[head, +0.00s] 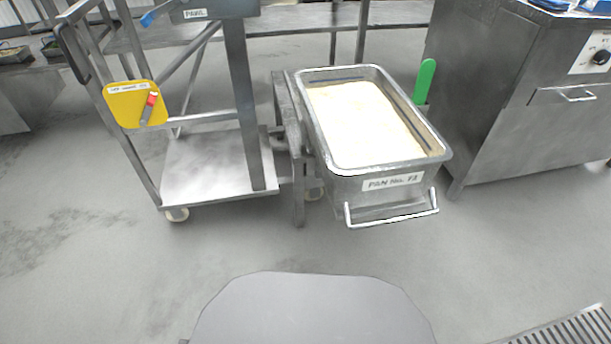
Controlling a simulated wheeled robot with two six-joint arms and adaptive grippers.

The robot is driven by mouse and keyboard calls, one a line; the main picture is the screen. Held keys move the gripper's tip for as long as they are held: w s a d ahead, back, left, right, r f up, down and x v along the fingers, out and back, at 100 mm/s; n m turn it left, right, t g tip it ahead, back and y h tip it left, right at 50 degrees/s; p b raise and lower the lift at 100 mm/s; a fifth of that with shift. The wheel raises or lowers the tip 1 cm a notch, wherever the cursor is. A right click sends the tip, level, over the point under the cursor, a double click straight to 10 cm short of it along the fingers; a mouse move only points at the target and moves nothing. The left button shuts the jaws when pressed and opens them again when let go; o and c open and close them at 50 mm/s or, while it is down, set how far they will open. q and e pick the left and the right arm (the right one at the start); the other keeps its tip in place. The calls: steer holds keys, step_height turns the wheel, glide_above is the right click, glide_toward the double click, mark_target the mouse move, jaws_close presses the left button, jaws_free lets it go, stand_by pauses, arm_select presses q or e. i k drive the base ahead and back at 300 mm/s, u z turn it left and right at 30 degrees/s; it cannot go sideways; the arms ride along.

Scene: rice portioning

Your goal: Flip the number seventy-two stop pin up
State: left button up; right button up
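A yellow plate (129,98) with a small printed label, too small to read surely, is fixed to the left side of a metal trolley frame. On it sits a short grey pin or lever with a red end (152,100). It slants, with the red end at the upper right and the grey part at the lower left. A deep metal pan (345,190) labelled "PAN No. 72" holds pale rice and hangs at the right of the trolley frame. Neither of my grippers is in view.
The trolley (217,185) has a low shelf, white castors and an upright post. A "PAWL" label (195,14) and blue handle (158,13) are at top. A green handle (425,80) stands behind the pan. A metal cabinet (530,105) is at right.

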mark_target(318, 174)
steer(key=u, duration=1.6)
steer(key=i, duration=1.2)
steer(key=z, duration=2.8)
steer(key=i, duration=0.5)
